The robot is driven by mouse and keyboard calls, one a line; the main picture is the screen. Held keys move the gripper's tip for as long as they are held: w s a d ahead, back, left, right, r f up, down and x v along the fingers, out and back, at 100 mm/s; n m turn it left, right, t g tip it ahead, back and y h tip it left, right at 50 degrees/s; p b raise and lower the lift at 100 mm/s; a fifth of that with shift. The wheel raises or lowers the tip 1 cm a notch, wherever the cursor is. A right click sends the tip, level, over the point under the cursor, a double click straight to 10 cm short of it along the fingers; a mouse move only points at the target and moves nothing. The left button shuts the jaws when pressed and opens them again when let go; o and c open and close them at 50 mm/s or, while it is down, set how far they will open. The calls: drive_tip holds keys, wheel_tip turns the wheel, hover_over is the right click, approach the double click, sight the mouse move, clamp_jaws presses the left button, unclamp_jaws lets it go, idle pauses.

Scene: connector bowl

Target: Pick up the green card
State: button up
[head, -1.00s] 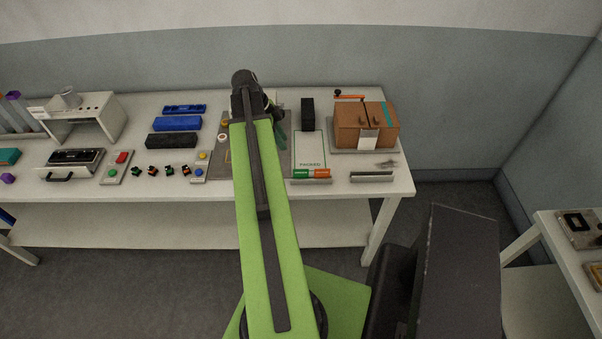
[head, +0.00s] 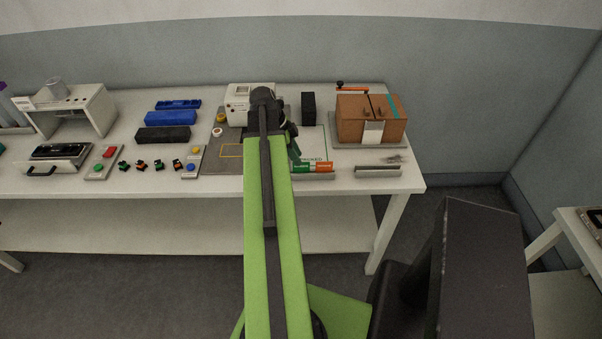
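The green card (head: 300,167) stands upright at the front edge of the table, in a low grey holder (head: 306,176). An orange card (head: 324,167) stands right beside it. My gripper (head: 293,152) is mostly hidden behind my dark wrist and green arm; a dark greenish part of it shows just behind and left of the green card. Whether it touches the card cannot be told. The opening between its fingers does not show, and nothing is seen held in it.
A white mat marked PACKED (head: 317,148) lies behind the cards, with a black block (head: 308,103) at its back. A brown carton (head: 368,120) stands to the right, with a grey empty-looking holder (head: 378,171) in front. A white device (head: 240,103) stands behind my wrist.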

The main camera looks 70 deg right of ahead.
sight(301, 170)
drive_tip(key=b+x, duration=0.3)
drive_tip(key=x, duration=0.1)
drive_tip(key=shift+s+f, duration=0.1)
drive_tip(key=shift+f, duration=0.2)
drive_tip(key=shift+r, duration=0.2)
clamp_jaws()
